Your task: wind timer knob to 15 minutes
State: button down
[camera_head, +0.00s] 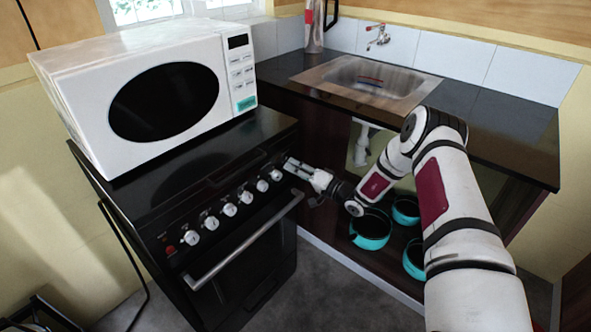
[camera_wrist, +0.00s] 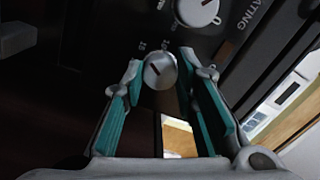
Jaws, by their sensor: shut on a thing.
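The timer knob (camera_wrist: 160,71) is a small round grey-silver knob with a dark pointer line, on the black front panel of the cooker (camera_head: 165,225). Small white numbers are printed around it in the wrist view; they are hard to read. The pointer slants toward the upper left there. My gripper (camera_wrist: 162,64) is shut on the knob, with one teal-lined finger on each side. In the head view my gripper (camera_head: 291,164) is at the right end of the cooker's knob row and hides the timer knob.
Several white knobs (camera_head: 230,210) line the panel, with a metal oven handle (camera_head: 245,240) below. A white microwave (camera_head: 165,95) stands on the cooker. To the right are a sink (camera_head: 365,82) in a dark counter and teal pots (camera_head: 371,229) on a shelf under my arm.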

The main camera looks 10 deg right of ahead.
jog(key=shift+f, duration=0.15)
jog(key=c, duration=1.3)
grip_release()
jog(key=v, duration=1.2)
